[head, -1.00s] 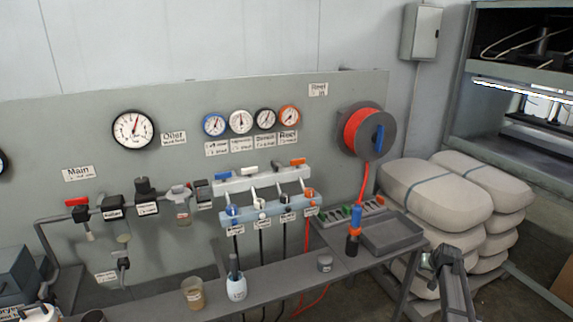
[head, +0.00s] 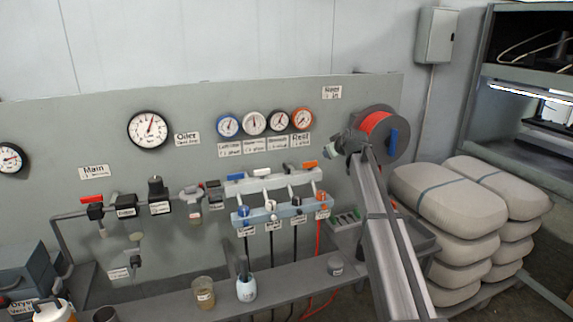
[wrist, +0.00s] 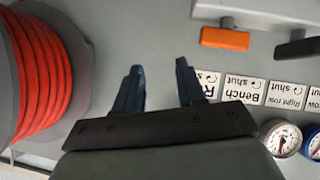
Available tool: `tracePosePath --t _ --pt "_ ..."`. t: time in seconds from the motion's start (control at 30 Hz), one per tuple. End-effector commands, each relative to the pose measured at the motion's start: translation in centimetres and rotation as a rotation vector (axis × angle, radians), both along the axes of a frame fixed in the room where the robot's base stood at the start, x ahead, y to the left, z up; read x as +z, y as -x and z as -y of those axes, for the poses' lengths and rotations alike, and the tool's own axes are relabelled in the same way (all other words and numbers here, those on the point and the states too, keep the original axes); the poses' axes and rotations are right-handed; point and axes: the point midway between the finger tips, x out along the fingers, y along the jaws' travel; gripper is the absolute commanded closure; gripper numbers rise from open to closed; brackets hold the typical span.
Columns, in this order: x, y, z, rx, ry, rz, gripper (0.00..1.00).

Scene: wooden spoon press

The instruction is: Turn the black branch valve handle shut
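The black branch valve handle (head: 286,167) sits on the upper manifold bar (head: 270,184), between the white handle (head: 262,172) and the orange handle (head: 309,164). In the wrist view the black handle (wrist: 300,48) is at the upper right edge, partly cut off, beside the orange handle (wrist: 224,39). It lies roughly level there. My gripper (head: 342,150) is up and to the right of the manifold, in front of the panel near the hose reel. In the wrist view its two dark blue fingers (wrist: 160,85) are apart with nothing between them, clear of both handles.
The red hose reel (head: 378,128) is close beside my gripper. Round gauges (head: 265,122) and labels are above the manifold. A lower bar (head: 282,212) with outlets and hoses is below. A bench (head: 285,279) holds a jar and cups. Stacked sacks (head: 455,195) are at the right.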

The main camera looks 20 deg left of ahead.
Motion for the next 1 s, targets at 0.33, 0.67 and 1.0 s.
tracePosePath --t 0.33,0.67,1.0 --pt "2.5 1.7 -8.4 0.042 0.153 -0.314 0.61" --pt "6.8 6.0 -13.5 -0.074 0.406 -0.712 0.61" --pt "9.7 8.8 -14.6 -0.170 0.533 -0.870 0.61"
